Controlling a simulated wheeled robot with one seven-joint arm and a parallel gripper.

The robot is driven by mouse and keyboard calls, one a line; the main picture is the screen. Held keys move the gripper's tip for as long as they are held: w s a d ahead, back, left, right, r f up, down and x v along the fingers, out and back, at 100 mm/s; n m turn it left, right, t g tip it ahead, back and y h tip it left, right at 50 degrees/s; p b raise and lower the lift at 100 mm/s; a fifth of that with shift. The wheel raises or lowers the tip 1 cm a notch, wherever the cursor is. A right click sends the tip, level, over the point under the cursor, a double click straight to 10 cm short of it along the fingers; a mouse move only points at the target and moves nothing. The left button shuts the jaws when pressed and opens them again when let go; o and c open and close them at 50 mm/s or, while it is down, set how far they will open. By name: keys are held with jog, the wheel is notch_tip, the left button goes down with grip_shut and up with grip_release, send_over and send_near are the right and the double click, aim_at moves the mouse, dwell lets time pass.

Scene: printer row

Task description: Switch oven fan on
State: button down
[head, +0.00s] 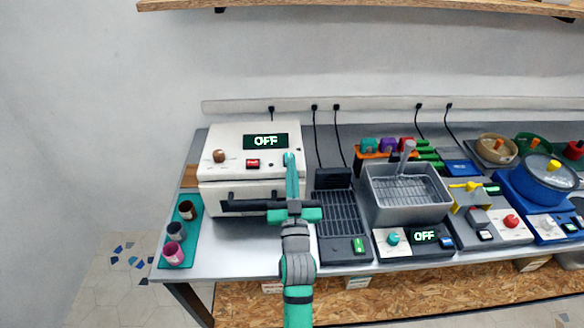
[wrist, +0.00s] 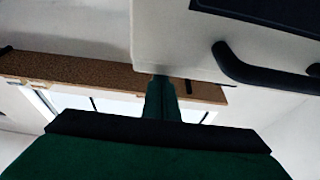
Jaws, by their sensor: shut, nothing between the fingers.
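The white oven (head: 228,187) stands at the left of the bench. Its front panel has a brown knob (head: 218,156), a small red switch (head: 253,163) and a display (head: 265,141) that reads OFF. A black handle (head: 250,204) runs across its lower front, and a handle also shows in the wrist view (wrist: 270,75). My gripper (head: 290,160) is shut and empty, fingers pointing up, in front of the panel's right edge, to the right of the red switch. Its closed fingers show in the wrist view (wrist: 161,92). I cannot tell whether they touch the oven.
A teal mat (head: 163,252) with small cups lies left of the oven. A black grill (head: 340,212) stands close on its right, then a grey fryer-like basin (head: 385,205) with its own OFF display. A wooden shelf (head: 350,7) hangs above.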

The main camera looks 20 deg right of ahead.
jog(key=shift+s+r, duration=0.15)
jog(key=shift+r, duration=0.8)
jog(key=shift+s+r, duration=0.1)
jog(key=shift+r, duration=0.8)
jog(key=f+v, duration=0.1)
jog(key=v, duration=0.9)
jog(key=shift+w+f, duration=0.2)
jog(key=shift+w, duration=0.1)
jog(key=shift+w, duration=0.1)
jog(key=shift+d, duration=0.1)
